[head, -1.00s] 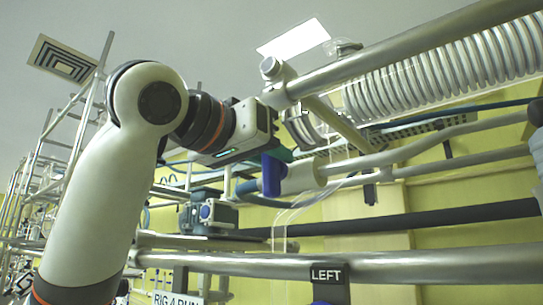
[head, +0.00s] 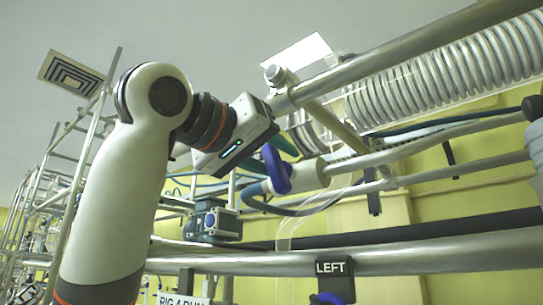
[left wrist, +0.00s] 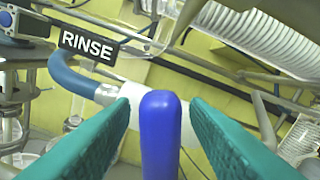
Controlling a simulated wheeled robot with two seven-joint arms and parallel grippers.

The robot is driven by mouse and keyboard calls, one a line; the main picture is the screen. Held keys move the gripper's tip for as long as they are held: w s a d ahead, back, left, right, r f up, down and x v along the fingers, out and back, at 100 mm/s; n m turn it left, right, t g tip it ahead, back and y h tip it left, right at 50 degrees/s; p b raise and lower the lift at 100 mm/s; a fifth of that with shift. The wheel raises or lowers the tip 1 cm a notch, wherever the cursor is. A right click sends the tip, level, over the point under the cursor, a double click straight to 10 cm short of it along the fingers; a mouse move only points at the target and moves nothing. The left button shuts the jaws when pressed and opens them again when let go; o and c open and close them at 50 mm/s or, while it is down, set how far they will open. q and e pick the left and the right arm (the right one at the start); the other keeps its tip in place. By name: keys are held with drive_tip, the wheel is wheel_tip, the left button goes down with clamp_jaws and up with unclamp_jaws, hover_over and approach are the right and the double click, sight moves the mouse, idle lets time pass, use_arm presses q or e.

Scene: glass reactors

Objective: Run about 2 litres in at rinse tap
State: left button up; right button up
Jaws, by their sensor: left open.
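The rinse tap has a blue lever handle (head: 277,170) on a whitish body (head: 309,174), joined to a horizontal pipe. In the left wrist view the lever (left wrist: 160,135) stands upright between my two green fingers, with a gap on each side. My left gripper (head: 281,150) is open around the lever; it also shows in the left wrist view (left wrist: 161,110). A black sign reading RINSE (left wrist: 88,45) is at upper left in that view, above a blue hose (left wrist: 72,75). My right gripper is not in view.
A thick metal rail (head: 400,55) and a coiled condenser (head: 440,75) are above right of the gripper. A lower rail (head: 430,262) carries a LEFT sign (head: 331,268). A blue-grey pump-like box (head: 215,222) sits below the gripper.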

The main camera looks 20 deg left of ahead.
use_arm(q)
drive_tip(key=shift+s+a+f+b, duration=0.15)
drive_tip(key=shift+s+f+b, duration=0.05)
drive_tip(key=shift+s+b, duration=0.3)
drive_tip(key=b+v, duration=0.4)
drive_tip(key=v, duration=0.7)
drive_tip(key=shift+r+b, duration=0.25)
drive_tip(key=shift+b, duration=0.15)
